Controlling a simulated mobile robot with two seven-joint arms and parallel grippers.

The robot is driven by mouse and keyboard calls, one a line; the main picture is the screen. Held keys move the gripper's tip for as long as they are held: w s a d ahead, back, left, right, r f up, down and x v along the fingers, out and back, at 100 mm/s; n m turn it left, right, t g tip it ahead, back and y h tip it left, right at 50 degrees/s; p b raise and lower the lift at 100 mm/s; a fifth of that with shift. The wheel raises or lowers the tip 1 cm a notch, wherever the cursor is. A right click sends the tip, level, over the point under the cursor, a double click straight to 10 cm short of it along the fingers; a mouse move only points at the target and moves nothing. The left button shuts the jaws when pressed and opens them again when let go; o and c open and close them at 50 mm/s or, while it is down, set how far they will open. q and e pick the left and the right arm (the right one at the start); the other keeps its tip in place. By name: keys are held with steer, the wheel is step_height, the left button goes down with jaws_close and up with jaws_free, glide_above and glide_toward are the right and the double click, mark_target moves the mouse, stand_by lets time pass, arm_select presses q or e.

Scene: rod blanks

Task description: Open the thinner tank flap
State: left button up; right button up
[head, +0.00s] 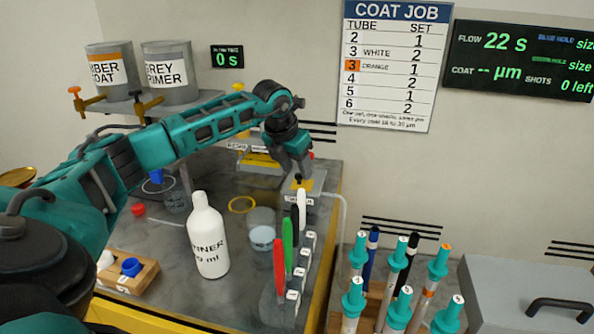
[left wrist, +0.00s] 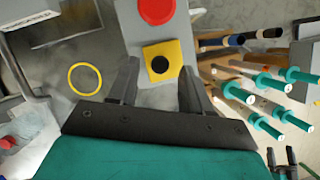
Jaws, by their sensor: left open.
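My left gripper (head: 299,174) is open and empty, above a small grey box with a yellow square plate (head: 301,184). In the left wrist view the open fingers (left wrist: 158,78) straddle this yellow plate (left wrist: 174,50), which has a black round centre, and a red round button (left wrist: 156,10) sits beyond it. I cannot tell whether the fingers touch the box. A white thinner bottle (head: 208,240) stands upright on the bench. I cannot make out for certain which part is the thinner tank flap.
Red, green, black and white handles (head: 288,245) stand in a row in front of the box. Teal-topped rods (head: 397,255) stand in a rack to the right. A clear cup (head: 262,238) and a yellow ring (head: 241,204) are left of the box. A grey case (head: 500,280) is far right.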

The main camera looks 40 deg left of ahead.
arm_select(q)
steer(key=shift+w+f, duration=0.3)
steer(key=shift+f, duration=0.35)
steer(key=shift+c, duration=0.5)
jaws_close()
